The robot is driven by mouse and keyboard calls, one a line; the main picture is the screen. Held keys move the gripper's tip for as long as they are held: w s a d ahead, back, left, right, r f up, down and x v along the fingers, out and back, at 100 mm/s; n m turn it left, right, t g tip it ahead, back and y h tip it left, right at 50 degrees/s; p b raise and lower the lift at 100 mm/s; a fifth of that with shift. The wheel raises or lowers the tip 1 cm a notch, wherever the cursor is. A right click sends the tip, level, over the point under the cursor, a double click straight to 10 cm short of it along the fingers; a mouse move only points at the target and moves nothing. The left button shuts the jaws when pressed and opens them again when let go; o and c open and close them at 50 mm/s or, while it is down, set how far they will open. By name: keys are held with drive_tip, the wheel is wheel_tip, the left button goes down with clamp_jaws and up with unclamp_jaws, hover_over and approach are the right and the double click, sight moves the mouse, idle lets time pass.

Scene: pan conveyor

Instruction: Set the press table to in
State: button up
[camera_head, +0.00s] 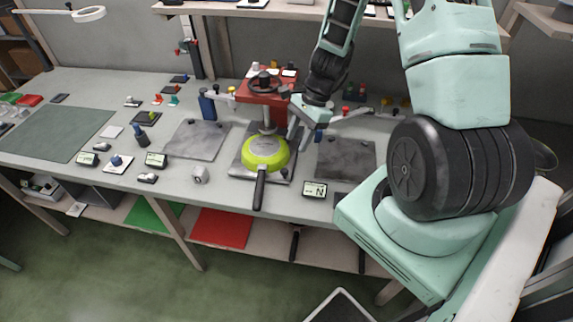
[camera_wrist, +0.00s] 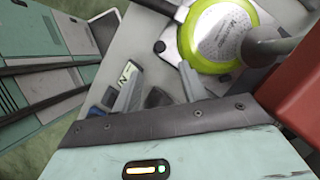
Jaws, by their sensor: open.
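The red press (camera_head: 268,92) stands at the back of the bench, and its red body shows at the right edge of the wrist view (camera_wrist: 296,98). A yellow-green pan (camera_head: 264,153) sits under its ram, black handle toward the front. Under the pan lies a grey metal plate, seemingly the press table (camera_head: 241,166), its light edge visible in the wrist view (camera_wrist: 169,38). A small display (camera_head: 314,189) in front right seems to show an N. My gripper (camera_head: 318,120) is open and empty, right of the press.
Dark slabs lie left (camera_head: 196,140) and right (camera_head: 345,158) of the press. A blue post (camera_head: 208,104) stands left of it. Small displays and knobs line the left front, beside a green mat (camera_head: 58,134). Red and yellow knobs stand behind my gripper.

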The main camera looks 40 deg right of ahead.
sight(285, 170)
drive_tip(key=p+x, duration=0.1)
drive_tip(key=x, duration=0.9)
drive_tip(key=shift+f, duration=0.1)
clamp_jaws()
drive_tip(key=shift+w+d, duration=0.8)
drive_tip(key=shift+d, duration=0.25)
drive_tip(key=shift+w+d, duration=0.8)
drive_tip(key=shift+d, duration=0.2)
